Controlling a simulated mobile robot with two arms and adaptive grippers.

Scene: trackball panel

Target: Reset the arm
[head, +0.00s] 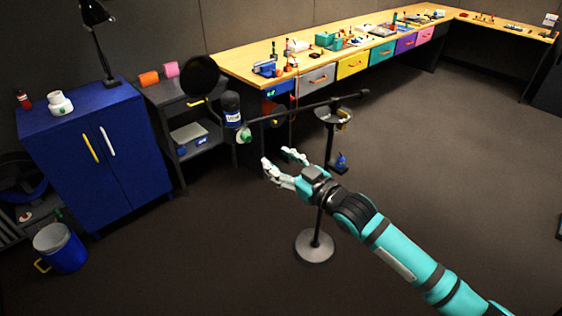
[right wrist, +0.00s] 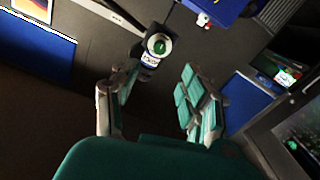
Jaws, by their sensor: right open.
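My right gripper (head: 282,166) is open in the head view, with its two fingers apart and nothing between them. It is held out in mid-air in front of a dark stand (head: 319,200) with a round base. In the right wrist view its two fingers (right wrist: 160,98) stand apart on either side of the picture's middle. A dark bottle-like piece with a blue and white label (head: 233,110) and a green end (head: 243,135) is above and left of the gripper. Its green end also shows beyond the fingers in the right wrist view (right wrist: 160,46). My left gripper is not in view.
A blue cabinet (head: 130,172) stands at the left, with a blue bucket (head: 62,249) on the floor before it. A grey shelf unit (head: 168,97) is beside it. A long wooden workbench (head: 258,56) with coloured drawers runs along the back.

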